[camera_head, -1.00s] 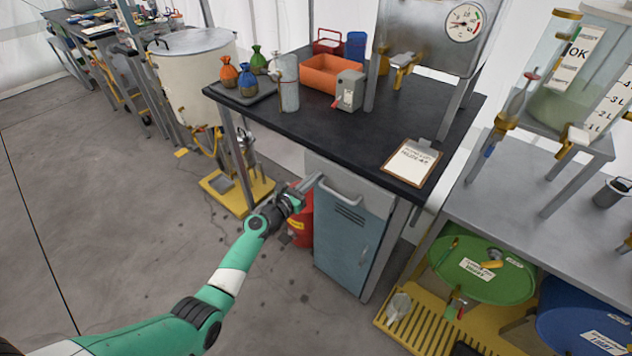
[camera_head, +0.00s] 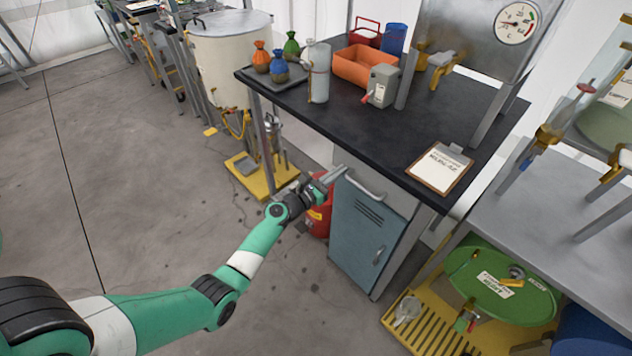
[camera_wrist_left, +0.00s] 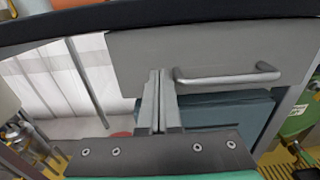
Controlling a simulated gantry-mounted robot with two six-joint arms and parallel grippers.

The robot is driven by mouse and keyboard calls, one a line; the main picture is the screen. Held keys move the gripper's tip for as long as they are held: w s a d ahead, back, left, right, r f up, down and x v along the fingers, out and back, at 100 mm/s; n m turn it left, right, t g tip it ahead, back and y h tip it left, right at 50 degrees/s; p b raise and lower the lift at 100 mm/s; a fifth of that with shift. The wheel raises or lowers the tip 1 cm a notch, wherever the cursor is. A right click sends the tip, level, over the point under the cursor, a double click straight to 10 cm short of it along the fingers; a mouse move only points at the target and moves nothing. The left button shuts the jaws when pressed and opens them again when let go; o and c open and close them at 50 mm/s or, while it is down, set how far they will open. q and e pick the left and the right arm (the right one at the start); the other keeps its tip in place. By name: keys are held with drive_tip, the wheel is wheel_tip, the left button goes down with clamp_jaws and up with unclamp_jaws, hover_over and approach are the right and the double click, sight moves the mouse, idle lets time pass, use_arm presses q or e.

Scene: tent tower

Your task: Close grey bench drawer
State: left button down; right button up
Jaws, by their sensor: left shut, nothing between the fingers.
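The grey drawer (camera_head: 400,199) is under the black bench top, above a blue cabinet door (camera_head: 358,239). Its front and bar handle also show in the left wrist view, as the grey drawer front (camera_wrist_left: 215,48) and the handle (camera_wrist_left: 228,79). The front lies close under the bench edge; I cannot tell whether a small gap is left. My left gripper (camera_head: 340,172) is shut and empty at the drawer front's left part, left of the handle. In the wrist view its fingertips (camera_wrist_left: 158,76) overlap the front; contact is unclear. My right gripper is not in view.
The bench top (camera_head: 385,132) carries a clipboard (camera_head: 440,168), an orange bin (camera_head: 364,67) and a grey box. A red cylinder (camera_head: 319,212) stands beside the cabinet, behind my left wrist. A yellow-based stand (camera_head: 262,180) is further left. Open floor lies left.

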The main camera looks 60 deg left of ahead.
use_arm(q)
drive_tip(key=p+v, duration=0.3)
drive_tip(key=v, duration=1)
drive_tip(key=shift+a+r, duration=0.1)
drive_tip(key=shift+a, duration=0.05)
